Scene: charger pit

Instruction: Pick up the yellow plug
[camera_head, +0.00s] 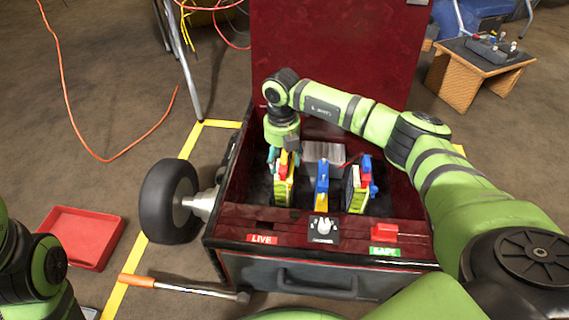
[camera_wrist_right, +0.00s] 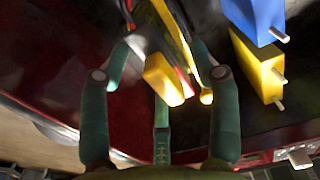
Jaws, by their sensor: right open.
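In the head view my right gripper (camera_head: 283,157) points down into the left part of the red case, over a block (camera_head: 283,190) with yellow, red and black parts. In the right wrist view its green fingers (camera_wrist_right: 160,62) are open around a yellow plug (camera_wrist_right: 164,80), which lies between them. I cannot tell whether any finger touches it. A second yellow piece (camera_wrist_right: 258,68) with a metal pin sits beside a blue one (camera_wrist_right: 255,18) to the right, outside the fingers. My left arm shows at the lower left; its gripper is out of view.
The open red case (camera_head: 232,232) has LIVE and SAFE labels and a switch (camera_head: 322,228) on its front. Another coloured block (camera_head: 358,190) stands at its right. A black wheel (camera_head: 168,203), red tray (camera_head: 82,238) and orange-handled bar (camera_head: 140,281) lie around it.

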